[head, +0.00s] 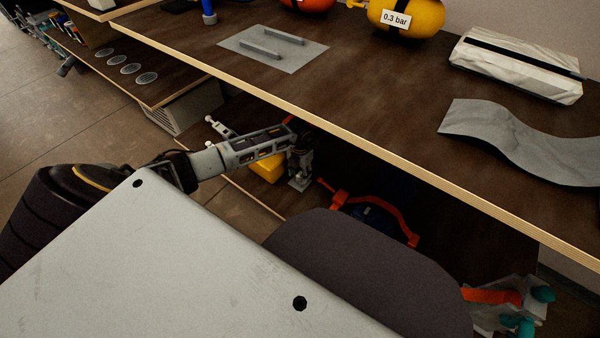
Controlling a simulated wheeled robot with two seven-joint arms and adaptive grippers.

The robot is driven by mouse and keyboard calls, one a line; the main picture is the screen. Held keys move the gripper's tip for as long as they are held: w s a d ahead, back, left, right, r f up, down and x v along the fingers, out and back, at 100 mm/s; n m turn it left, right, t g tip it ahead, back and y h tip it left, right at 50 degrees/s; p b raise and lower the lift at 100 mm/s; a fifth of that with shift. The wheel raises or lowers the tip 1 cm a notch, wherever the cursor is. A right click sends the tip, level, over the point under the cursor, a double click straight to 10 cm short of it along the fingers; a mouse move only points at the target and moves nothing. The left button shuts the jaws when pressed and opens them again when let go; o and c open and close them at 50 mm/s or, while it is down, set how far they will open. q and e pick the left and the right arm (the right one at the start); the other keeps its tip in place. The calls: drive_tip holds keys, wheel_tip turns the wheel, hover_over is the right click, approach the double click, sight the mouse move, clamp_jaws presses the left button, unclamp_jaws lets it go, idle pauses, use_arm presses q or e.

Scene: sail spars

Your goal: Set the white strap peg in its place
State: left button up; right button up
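I cannot make out the white strap peg for certain. A small piece with a white knob (209,119) shows just behind my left arm, and I cannot tell whether it is the peg. My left arm reaches in from the left, below the front edge of the upper dark worktop (350,125). My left gripper (300,177) points down over the lower shelf, and its fingers are small and dark. I cannot tell whether they are apart or hold anything. My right gripper is not in view.
A grey plate with two bars (290,62), a yellow float (405,15), a folded sail bundle (520,65) and a wavy grey sheet (520,140) lie on the worktop. Below are a yellow object (268,169) and an orange-handled item (375,203). The worktop edge overhangs my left gripper.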

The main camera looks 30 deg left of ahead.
use_arm(q)
wheel_tip(320, 180, up, 12)
idle(1.1)
idle(0.9)
